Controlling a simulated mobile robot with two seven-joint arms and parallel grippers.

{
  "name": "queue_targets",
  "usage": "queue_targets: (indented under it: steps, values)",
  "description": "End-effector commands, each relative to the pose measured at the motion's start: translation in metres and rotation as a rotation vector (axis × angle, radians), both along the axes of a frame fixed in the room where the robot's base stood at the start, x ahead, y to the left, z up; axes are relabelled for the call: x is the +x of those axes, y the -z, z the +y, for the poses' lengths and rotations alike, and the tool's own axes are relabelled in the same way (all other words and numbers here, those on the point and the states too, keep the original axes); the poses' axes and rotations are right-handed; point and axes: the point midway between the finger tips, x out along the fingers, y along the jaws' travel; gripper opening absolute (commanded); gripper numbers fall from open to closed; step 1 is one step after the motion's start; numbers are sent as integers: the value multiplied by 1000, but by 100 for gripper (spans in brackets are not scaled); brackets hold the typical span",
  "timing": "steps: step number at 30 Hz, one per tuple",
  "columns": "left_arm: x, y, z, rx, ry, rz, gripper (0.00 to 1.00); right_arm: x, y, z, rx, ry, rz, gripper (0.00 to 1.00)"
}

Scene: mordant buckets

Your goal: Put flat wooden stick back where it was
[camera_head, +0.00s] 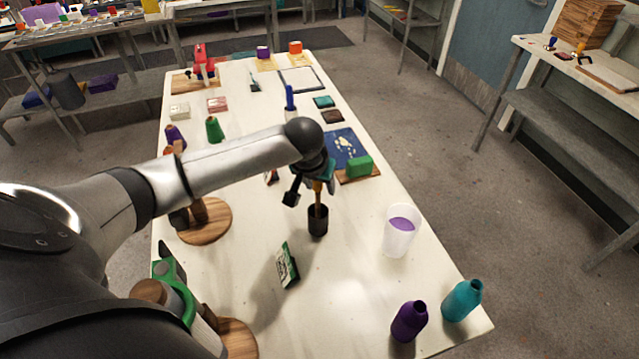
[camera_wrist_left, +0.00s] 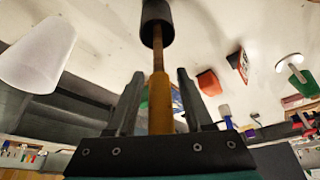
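The flat wooden stick (camera_head: 318,193) stands nearly upright, its lower end inside a small dark cup (camera_head: 318,222) on the white table. In the left wrist view, the stick (camera_wrist_left: 160,100) has a yellow-orange section near the gripper and a brown section running into the dark cup (camera_wrist_left: 157,22). My left gripper (camera_head: 311,185) is just above the cup. In the left wrist view, its fingers (camera_wrist_left: 160,98) are spread on either side of the stick, with visible gaps. My right gripper is not in view.
A translucent cup with purple contents (camera_head: 399,238) stands to the right. Purple (camera_head: 409,321) and teal (camera_head: 462,300) bottles stand at the near right. A small green-and-white card (camera_head: 287,265) is near the dark cup. A green block (camera_head: 358,166) sits on a wooden board behind it.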

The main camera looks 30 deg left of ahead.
Motion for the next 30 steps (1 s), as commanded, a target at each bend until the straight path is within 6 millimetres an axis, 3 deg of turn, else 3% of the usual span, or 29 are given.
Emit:
queue_targets:
  steps: [8, 13, 30]
  values:
    - [0, -1, 0, 0, 0, -1, 56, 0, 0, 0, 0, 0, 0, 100]
    - [-3, -12, -1, -2, 1, -1, 56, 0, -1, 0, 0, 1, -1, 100]
    - [-39, -103, -8, 0, -1, -2, 56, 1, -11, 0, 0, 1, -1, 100]
